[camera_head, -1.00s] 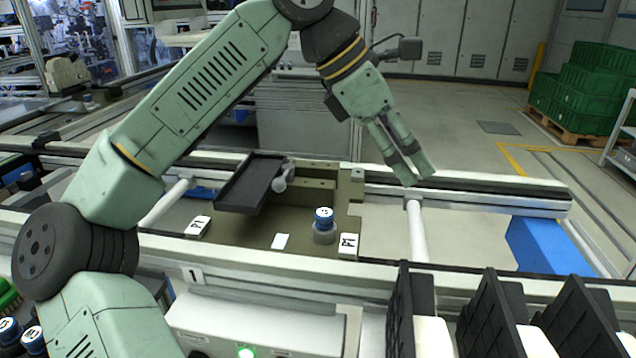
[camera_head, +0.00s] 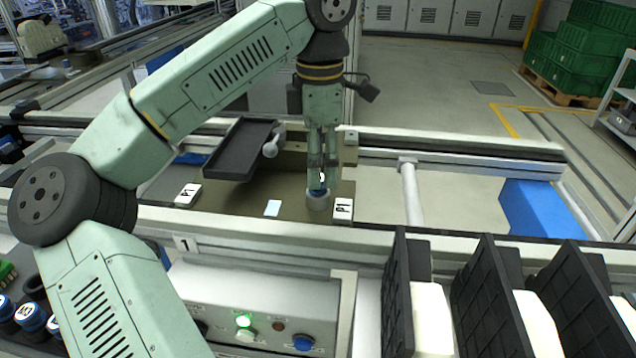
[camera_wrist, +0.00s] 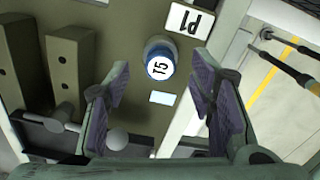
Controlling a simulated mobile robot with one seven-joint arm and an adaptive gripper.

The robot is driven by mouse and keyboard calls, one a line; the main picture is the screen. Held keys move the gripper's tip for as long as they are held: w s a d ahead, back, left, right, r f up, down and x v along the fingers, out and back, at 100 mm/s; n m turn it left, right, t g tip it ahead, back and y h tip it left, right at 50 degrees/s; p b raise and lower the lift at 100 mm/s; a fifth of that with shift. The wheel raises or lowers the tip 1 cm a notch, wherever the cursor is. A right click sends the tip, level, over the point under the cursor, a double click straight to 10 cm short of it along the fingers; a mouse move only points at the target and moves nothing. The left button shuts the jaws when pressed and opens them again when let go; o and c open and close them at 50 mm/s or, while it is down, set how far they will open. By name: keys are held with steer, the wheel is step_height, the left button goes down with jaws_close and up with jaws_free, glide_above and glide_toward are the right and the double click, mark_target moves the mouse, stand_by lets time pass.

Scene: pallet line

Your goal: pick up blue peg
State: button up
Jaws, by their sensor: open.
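The blue peg (camera_wrist: 159,62) has a white cap marked T5. In the wrist view it stands upright in a grey round holder on the pallet (camera_head: 236,204), beyond and between the open fingers. In the head view the peg (camera_head: 317,189) is mostly hidden by my gripper (camera_head: 323,184), which points down with its fingertips at the peg's height. My gripper (camera_wrist: 163,103) is open. The head view does not show clearly whether a finger touches the peg.
A P1 label block (camera_head: 342,209) stands just right of the peg and another P1 block (camera_head: 187,194) at the left. A black tray (camera_head: 238,150) lies behind. Black racks (camera_head: 400,295) stand at the front right. More blue-topped pegs (camera_head: 30,316) are at the lower left.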

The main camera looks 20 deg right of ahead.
steer(key=shift+f, duration=1.4)
steer(key=shift+c, duration=0.4)
jaws_close()
